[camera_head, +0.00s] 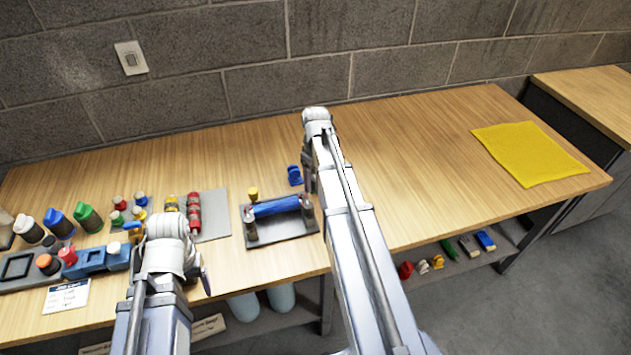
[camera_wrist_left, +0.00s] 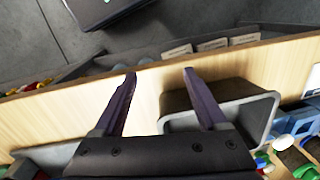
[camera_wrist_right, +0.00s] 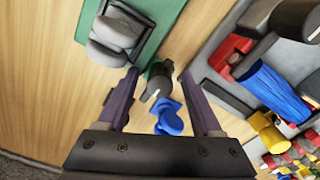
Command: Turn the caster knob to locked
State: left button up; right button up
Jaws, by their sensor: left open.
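In the right wrist view a small black knob (camera_wrist_right: 157,88) with a white pointer line stands on a green mount, between my fingers in the picture; whether it is the caster knob is unclear. A blue lever-like part (camera_wrist_right: 169,117) is just below it and also shows in the head view (camera_head: 294,175). My right gripper (camera_wrist_right: 160,72) has its fingers apart above these parts, with no clear contact. In the head view my right arm hides much of this spot. My left gripper (camera_wrist_left: 158,74) is open and empty over the table's front edge, left of the fixture.
Several bottles and coloured parts crowd the table's left side. A grey bin (camera_wrist_left: 180,122) is near my left gripper. A yellow mat (camera_head: 528,152) lies right, with clear table before it.

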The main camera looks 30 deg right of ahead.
grip_shut()
dwell(0.3)
jog(key=shift+m, duration=0.4)
jog(key=m, duration=0.3)
jog(key=shift+m, duration=0.4)
jog(key=m, duration=0.4)
jog(key=shift+m, duration=0.3)
jog(key=m, duration=0.8)
jog(key=shift+m, duration=0.3)
